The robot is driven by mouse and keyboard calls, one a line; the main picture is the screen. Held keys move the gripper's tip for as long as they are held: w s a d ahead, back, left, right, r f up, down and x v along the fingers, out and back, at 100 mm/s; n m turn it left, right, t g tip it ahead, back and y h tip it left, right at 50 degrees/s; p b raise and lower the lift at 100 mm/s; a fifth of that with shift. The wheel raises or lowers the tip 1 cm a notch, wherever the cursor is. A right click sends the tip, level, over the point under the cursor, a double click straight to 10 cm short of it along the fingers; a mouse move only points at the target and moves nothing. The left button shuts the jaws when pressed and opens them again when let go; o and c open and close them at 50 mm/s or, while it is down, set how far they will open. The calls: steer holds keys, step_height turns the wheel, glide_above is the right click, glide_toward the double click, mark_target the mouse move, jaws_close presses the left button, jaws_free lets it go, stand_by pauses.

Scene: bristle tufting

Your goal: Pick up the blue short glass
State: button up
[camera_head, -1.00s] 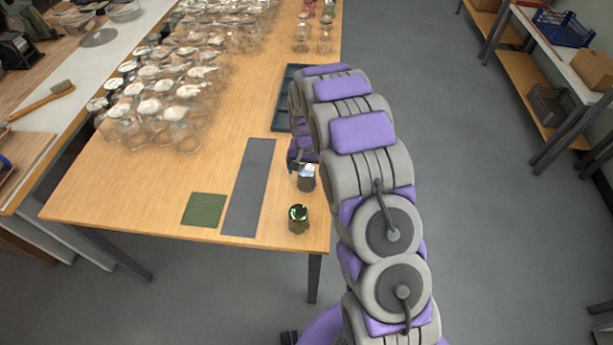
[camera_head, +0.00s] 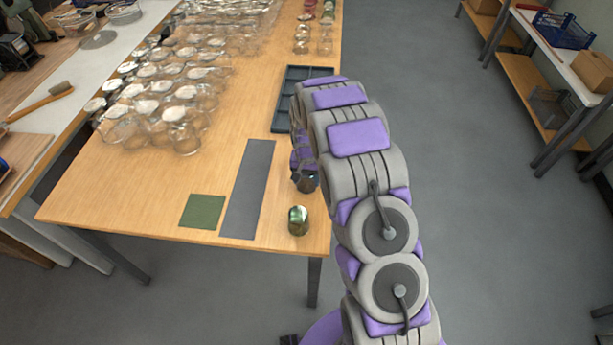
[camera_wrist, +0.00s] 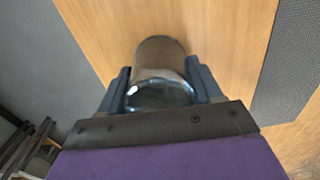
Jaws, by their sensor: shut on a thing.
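The blue short glass (camera_wrist: 160,75) shows in the wrist view between the two dark fingers of my gripper (camera_wrist: 160,88). The fingers are shut on its sides, and the glass looks greyish and see-through with a shiny end towards the camera. In the head view the glass (camera_head: 308,184) sits near the right edge of the wooden table, partly hidden by my gripper (camera_head: 304,176) and arm. I cannot tell whether its base touches the table.
A green glass (camera_head: 298,220) stands near the table's front right corner. A grey mat (camera_head: 248,190) and a green square mat (camera_head: 202,211) lie to the left. A dark tray (camera_head: 281,115) lies behind my arm. Many clear glasses (camera_head: 180,115) crowd the table's far left.

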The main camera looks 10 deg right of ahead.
steer(key=c, duration=0.6)
